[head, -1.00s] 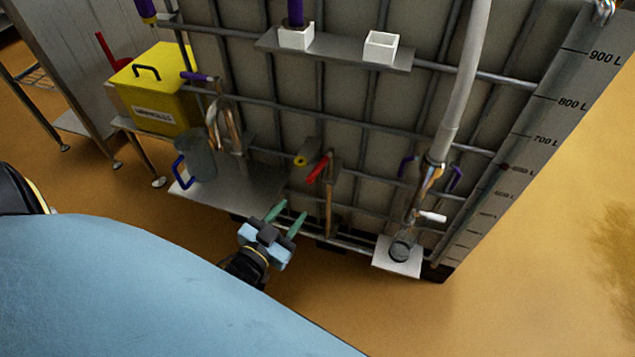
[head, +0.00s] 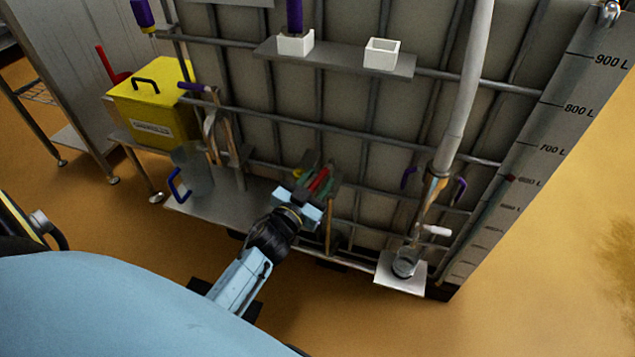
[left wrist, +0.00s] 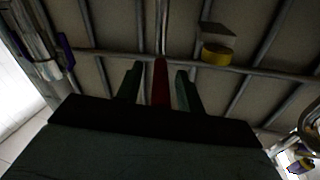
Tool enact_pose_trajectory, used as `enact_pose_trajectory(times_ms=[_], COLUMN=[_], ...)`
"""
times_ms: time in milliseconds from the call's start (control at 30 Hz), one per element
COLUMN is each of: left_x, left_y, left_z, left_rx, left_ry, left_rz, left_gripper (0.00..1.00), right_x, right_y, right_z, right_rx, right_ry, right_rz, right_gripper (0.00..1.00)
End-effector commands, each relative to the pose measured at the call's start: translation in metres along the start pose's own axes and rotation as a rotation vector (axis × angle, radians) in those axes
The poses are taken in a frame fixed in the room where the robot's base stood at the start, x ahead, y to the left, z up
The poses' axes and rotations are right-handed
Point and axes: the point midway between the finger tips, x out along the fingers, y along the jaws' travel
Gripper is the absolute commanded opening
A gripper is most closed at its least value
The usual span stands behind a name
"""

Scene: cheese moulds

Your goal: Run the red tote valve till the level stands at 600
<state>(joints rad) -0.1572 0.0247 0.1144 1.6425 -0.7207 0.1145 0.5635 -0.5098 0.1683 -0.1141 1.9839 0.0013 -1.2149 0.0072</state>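The red valve handle (head: 318,179) is on the front of the caged tote (head: 345,105). My left gripper (head: 319,176) reaches up to it, with its green fingers on either side. In the left wrist view the red handle (left wrist: 160,84) stands between the two fingers, with a narrow gap on each side, so the gripper is open around it. The level scale (head: 540,135) runs up the tote's right edge, with a small red marker beside 600 L. I cannot make out the liquid level. My right gripper is not in view.
A grey hose (head: 466,90) comes down at right above a glass on a white plate (head: 400,281). A shelf with white cups (head: 381,54) is above.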

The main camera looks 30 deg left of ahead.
Motion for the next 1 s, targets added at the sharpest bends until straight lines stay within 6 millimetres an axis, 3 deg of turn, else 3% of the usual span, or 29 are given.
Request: enact_pose_trajectory(times_ms=[300,600,1000], left_x=[0.0029,0.0026,0.0043], left_y=[-0.0001,-0.0001,0.0013], left_z=[-0.0004,-0.0003,-0.0012], left_rx=[0.000,-0.001,0.001], left_ry=[0.000,0.000,0.004], left_rz=[0.000,0.000,0.022], left_gripper=[0.38,0.00,0.00], right_x=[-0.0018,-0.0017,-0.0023], right_y=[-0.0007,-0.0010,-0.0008], right_z=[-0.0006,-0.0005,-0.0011], right_rx=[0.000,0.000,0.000], right_ry=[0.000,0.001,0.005], right_rz=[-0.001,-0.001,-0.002], right_gripper=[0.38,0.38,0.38])
